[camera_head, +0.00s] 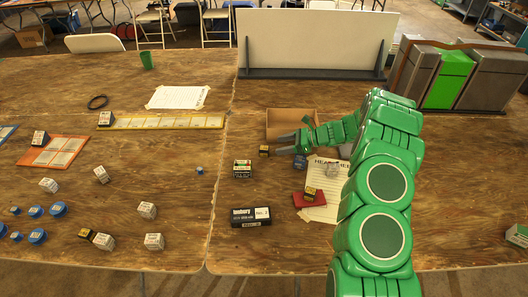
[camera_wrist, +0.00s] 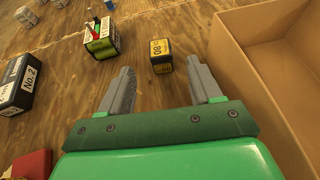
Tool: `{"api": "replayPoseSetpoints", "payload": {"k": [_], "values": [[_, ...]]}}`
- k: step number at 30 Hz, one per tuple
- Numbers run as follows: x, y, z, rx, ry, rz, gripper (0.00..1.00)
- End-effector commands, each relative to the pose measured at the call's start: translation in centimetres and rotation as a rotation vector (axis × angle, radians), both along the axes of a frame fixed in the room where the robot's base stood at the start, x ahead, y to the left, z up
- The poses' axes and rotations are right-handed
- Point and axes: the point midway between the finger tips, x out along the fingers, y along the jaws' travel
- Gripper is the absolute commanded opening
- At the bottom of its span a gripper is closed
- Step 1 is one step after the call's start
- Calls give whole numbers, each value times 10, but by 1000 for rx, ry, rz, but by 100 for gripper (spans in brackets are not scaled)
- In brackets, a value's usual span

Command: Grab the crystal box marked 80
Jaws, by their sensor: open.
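The small box marked 80 (camera_wrist: 161,56) has a yellow face with dark print and a black body. It sits on the wood table just beyond my open fingertips in the wrist view, between their lines and nearer the right one. In the head view the same small box (camera_head: 264,151) lies just left of my fingertips. My gripper (camera_head: 289,142) is open and empty, low over the table, and its two grey fingers show in the wrist view (camera_wrist: 165,82). The gripper does not touch the box.
An open cardboard box (camera_wrist: 262,60) stands close beside my right finger. A green and white box (camera_wrist: 101,38) lies left of the marked box, and a black No. 2 box (camera_wrist: 17,88) farther left. A red case (camera_head: 309,199) lies on a paper sheet nearby.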

Motion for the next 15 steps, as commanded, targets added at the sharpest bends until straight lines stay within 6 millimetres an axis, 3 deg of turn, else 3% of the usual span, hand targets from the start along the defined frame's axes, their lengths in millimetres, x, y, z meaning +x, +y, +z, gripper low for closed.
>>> {"api": "replayPoseSetpoints", "payload": {"k": [6,15], "values": [[3,30,-13,-2,0,1,64],[6,54,-22,-2,0,4,64]]}}
